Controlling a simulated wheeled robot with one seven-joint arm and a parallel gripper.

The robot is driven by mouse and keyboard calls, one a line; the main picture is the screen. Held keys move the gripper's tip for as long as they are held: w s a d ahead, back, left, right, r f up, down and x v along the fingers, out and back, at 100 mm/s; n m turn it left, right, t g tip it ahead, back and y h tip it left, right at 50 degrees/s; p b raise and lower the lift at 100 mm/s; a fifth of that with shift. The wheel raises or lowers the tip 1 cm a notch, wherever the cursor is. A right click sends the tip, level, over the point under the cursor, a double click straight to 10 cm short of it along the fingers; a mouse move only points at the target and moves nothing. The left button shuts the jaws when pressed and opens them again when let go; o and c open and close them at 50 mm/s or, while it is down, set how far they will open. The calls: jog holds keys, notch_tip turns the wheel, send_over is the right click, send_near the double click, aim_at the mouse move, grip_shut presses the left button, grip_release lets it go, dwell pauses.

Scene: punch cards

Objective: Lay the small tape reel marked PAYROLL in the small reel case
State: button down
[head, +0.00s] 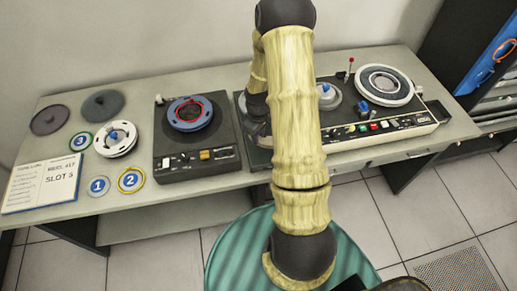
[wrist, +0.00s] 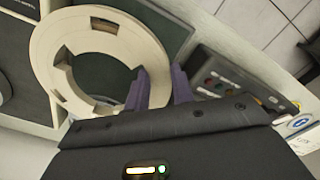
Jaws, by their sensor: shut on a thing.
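In the wrist view, a cream open-spoked reel (wrist: 48,45) is between the purple fingers of my gripper (wrist: 165,88), which is shut on its rim. No marking on it can be read, so I cannot tell whether it says PAYROLL. Under the reel lies a dark green panel (wrist: 160,28) with a pale edge; I cannot tell whether it is the small reel case or whether the reel touches it. I cannot pick out a reel case for certain there.
A desk (head: 225,197) carries a small tape deck (head: 195,160) with a blue reel, and a wide deck (head: 420,118) partly behind my arm.

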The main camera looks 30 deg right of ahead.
jog(key=shift+r+p, duration=1.9)
jog(key=shift+r, duration=0.8)
jog(key=shift+f, duration=0.1)
